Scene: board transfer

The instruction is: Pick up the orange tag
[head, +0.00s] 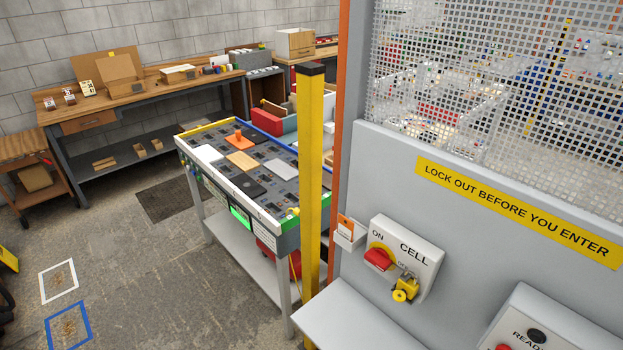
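An orange tag (345,227) with a white lower part stands in a small pale holder (347,242) on the grey panel, just left of the CELL switch box (413,252). The holder hides the tag's lower end. The box has a red handle (378,259) on a yellow disc, and a yellow padlock (406,287) hangs below it. Neither of my grippers shows in the head view.
A grey ledge (345,318) juts out below the holder. A yellow post (309,170) stands to the left, before a workbench (215,172) with dark boards. A READY box (540,325) is at lower right, and perforated mesh (480,80) above. Floor at left is mostly clear.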

